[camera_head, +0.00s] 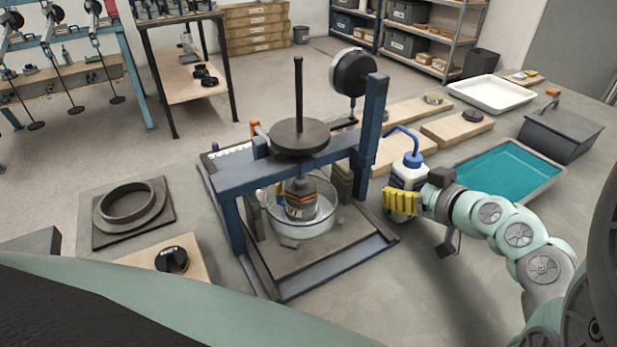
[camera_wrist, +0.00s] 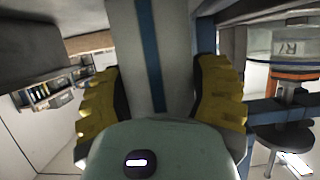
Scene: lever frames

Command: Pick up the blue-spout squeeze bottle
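The blue-spout squeeze bottle (camera_head: 408,174) stands upright right of the lever frame in the head view, with a white body, a dark blue collar and a bent blue spout. My gripper (camera_head: 402,202) has its yellow fingers at the lower part of the bottle, which they partly hide. In the wrist view, the pale bottle body with a blue stripe (camera_wrist: 150,55) fills the space between my gripper's two yellow fingers (camera_wrist: 160,100). The finger pads lie against both its sides, with no clear gap. I cannot tell whether its base touches the table.
The blue lever frame (camera_head: 376,130) with a glass bowl (camera_head: 325,222) stands close left of the bottle. A teal-filled tray (camera_head: 505,172) lies to the right, beside a dark grey box (camera_head: 562,130). Wooden boards (camera_head: 405,150) lie behind the bottle. The table in front is clear.

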